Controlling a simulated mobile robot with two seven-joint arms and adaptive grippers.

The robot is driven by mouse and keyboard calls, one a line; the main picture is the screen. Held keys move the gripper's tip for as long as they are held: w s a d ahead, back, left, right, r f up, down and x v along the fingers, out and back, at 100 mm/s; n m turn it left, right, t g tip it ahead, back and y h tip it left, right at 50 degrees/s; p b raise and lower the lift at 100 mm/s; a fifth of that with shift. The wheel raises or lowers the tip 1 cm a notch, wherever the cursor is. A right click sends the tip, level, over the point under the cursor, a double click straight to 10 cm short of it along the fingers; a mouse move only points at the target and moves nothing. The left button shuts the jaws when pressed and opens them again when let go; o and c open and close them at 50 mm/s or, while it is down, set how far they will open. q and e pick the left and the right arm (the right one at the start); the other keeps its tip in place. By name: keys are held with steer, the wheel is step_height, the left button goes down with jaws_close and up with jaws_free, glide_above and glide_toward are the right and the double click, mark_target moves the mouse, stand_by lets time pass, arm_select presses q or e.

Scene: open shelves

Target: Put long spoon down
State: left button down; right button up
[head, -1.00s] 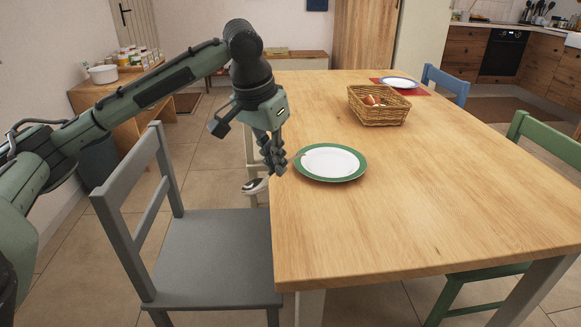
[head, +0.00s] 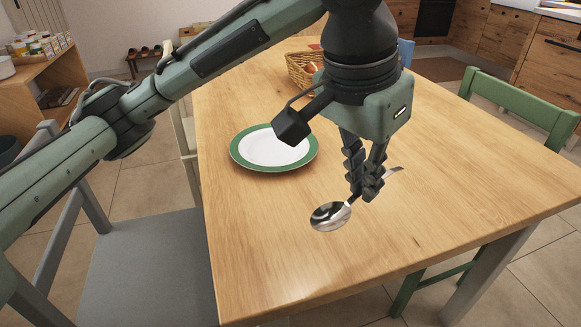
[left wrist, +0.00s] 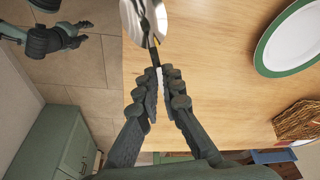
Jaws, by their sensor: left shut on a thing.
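The long spoon (head: 332,215) is silver, with its bowl toward the lower left and its handle end showing to the right of the fingers. My left gripper (head: 366,190) is shut on its handle, over the wooden table (head: 450,190) to the right of the green-rimmed plate (head: 272,148). Whether the spoon touches the table or hangs just above it I cannot tell. In the left wrist view, the spoon (left wrist: 148,20) reaches up from between the fingertips (left wrist: 160,82). That view also shows the plate (left wrist: 290,40) at the right.
A wicker basket (head: 302,75) stands farther back on the table, partly behind my arm. A grey chair (head: 150,265) is at the left side and a green chair (head: 520,105) at the right. The table's front right part is bare. A gripper, likely my right (left wrist: 55,40), shows in the left wrist view.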

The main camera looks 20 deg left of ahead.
arm_select(q)
steer(key=b, duration=0.1)
glide_above(306, 210)
steer(key=s, duration=0.1)
steer(key=f, duration=0.6)
steer(key=shift+a+f, duration=0.1)
steer(key=shift+a, duration=0.2)
step_height(306, 210, down, 4)
steer(key=shift+r+b, duration=0.1)
steer(key=shift+b, duration=0.35)
arm_select(e)
steer(key=v, duration=0.4)
steer(key=shift+d+r, duration=0.3)
steer(key=shift+r, duration=0.15)
arm_select(q)
steer(key=c, duration=2.1)
jaws_free()
steer(key=shift+f, duration=0.25)
steer(key=o, duration=0.4)
arm_select(e)
steer(key=shift+f, duration=0.4)
arm_select(q)
steer(key=shift+r, duration=0.15)
